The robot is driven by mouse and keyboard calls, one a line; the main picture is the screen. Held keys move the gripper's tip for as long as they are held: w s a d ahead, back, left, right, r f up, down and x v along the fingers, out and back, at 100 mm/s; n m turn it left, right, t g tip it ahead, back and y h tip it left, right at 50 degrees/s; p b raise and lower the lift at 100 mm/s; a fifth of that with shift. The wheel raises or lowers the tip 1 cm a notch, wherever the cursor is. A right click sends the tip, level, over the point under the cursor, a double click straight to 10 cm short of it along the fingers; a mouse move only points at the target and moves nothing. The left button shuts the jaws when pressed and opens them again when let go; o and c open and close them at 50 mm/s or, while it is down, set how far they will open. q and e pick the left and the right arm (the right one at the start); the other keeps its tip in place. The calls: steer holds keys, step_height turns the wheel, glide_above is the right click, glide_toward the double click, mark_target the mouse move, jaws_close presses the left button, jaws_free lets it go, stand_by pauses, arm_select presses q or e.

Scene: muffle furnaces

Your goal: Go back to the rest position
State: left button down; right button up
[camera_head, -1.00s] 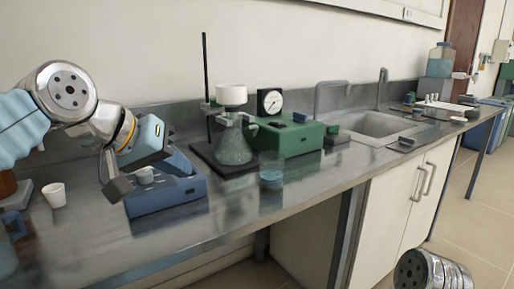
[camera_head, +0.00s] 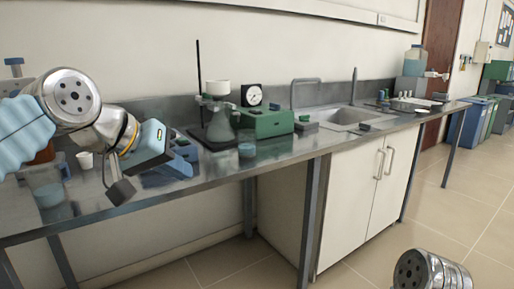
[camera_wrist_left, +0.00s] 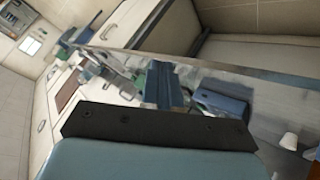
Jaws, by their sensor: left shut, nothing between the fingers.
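My left gripper (camera_head: 121,191) hangs from its wrist at the left of the head view, shut and empty. It shows in front of the steel bench (camera_head: 225,172), near its left part. In the left wrist view the shut jaws (camera_wrist_left: 166,84) show at the middle, with the bench and its equipment tilted behind them. Part of my right arm shows at the bottom right of the head view, but its gripper is outside the picture.
A blue device (camera_head: 182,150) is partly hidden behind my left wrist. The floor (camera_head: 450,200) at right is clear.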

arm_select(q)
steer(key=w+f+n+g, duration=0.1)
steer(key=w+f, duration=0.4)
steer(key=f, duration=0.3)
steer(key=w+f+g, duration=0.1)
steer(key=w+f, duration=0.3)
steer(key=f, duration=0.5)
step_height(320, 180, down, 24)
steer(key=d+n+g, duration=0.1)
steer(key=d+g, duration=0.1)
steer(key=s+f+g+y, duration=0.1)
steer(key=s+f+g, duration=0.2)
steer(key=s+f, duration=2)
steer(key=shift+d+f+y, duration=0.3)
steer(key=shift+d+f, duration=0.15)
steer(key=shift+f, duration=0.5)
